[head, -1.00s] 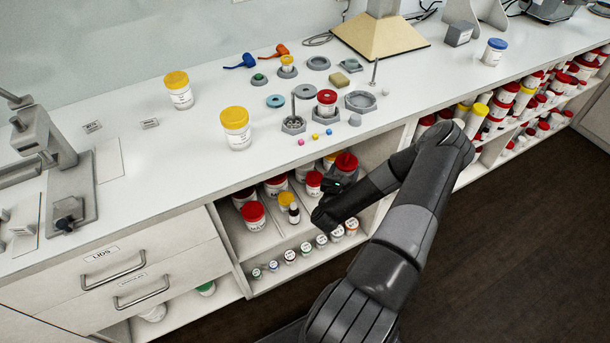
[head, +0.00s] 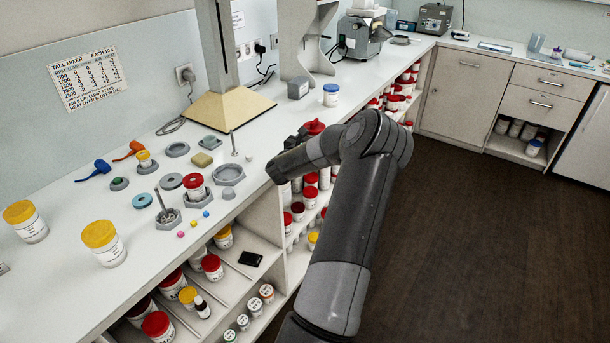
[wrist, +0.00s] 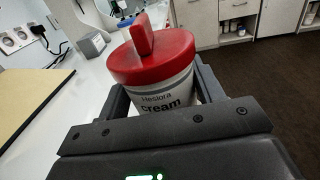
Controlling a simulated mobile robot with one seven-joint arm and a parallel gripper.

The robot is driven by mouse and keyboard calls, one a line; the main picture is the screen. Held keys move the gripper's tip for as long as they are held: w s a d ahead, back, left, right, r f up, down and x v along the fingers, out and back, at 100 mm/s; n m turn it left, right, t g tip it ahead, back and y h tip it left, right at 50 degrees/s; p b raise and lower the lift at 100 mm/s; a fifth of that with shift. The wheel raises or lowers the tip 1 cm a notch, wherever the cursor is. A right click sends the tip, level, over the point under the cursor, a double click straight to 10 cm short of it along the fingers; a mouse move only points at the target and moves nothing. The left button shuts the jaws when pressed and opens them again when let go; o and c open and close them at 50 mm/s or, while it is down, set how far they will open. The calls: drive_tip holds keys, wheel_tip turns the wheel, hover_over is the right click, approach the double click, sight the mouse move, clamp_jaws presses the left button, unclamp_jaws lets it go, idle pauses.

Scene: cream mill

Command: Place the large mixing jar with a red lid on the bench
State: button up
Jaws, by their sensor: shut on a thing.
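A large white jar with a red lid (wrist: 150,58) fills the middle of the wrist view. Its label reads "cream" and a raised red tab stands on its lid. My gripper (wrist: 163,90) is shut on it, one finger on each side, and the jar looks slightly tilted in that view. In the head view its red lid (head: 314,127) shows beyond my wrist, near the bench's front edge, and my arm hides most of its body. The white bench top (head: 275,122) runs behind it; whether the jar is fully over the bench is unclear.
A blue-lidded jar (head: 331,95) and a grey box (head: 298,88) stand on the bench beyond my gripper. A tan mixer base (head: 228,112) is to the left. Grey holders and yellow-lidded jars (head: 103,242) stand further left.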

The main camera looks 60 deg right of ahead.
drive_tip(key=shift+n+t, duration=0.5)
drive_tip(key=shift+t, duration=0.3)
drive_tip(key=r, duration=0.2)
drive_tip(key=w+d+r, duration=0.1)
drive_tip(key=r, duration=0.2)
drive_tip(key=d+r, duration=0.1)
drive_tip(key=r, duration=0.2)
drive_tip(key=shift+w+r, duration=0.2)
drive_tip(key=shift+w, duration=0.2)
wheel_tip(320, 180, up, 4)
drive_tip(key=w+n+t+y, duration=0.1)
drive_tip(key=w+n+t, duration=0.1)
drive_tip(key=w+t, duration=0.1)
drive_tip(key=w+a+f+n+t+y, duration=0.9)
drive_tip(key=w+a+f+t+y, duration=0.15)
drive_tip(key=a, duration=0.35)
drive_tip(key=w+a+r+n+t+y, duration=0.15)
drive_tip(key=a+n+y, duration=0.45)
drive_tip(key=a, duration=0.6)
drive_tip(key=shift+m+y, duration=0.25)
drive_tip(key=shift+m, duration=0.25)
drive_tip(key=shift+w+d+f, duration=0.1)
drive_tip(key=shift+f, duration=1.4)
drive_tip(key=shift+w+f, duration=0.1)
drive_tip(key=shift+f, duration=1.35)
drive_tip(key=o, duration=1.1)
drive_tip(key=shift+f, duration=0.1)
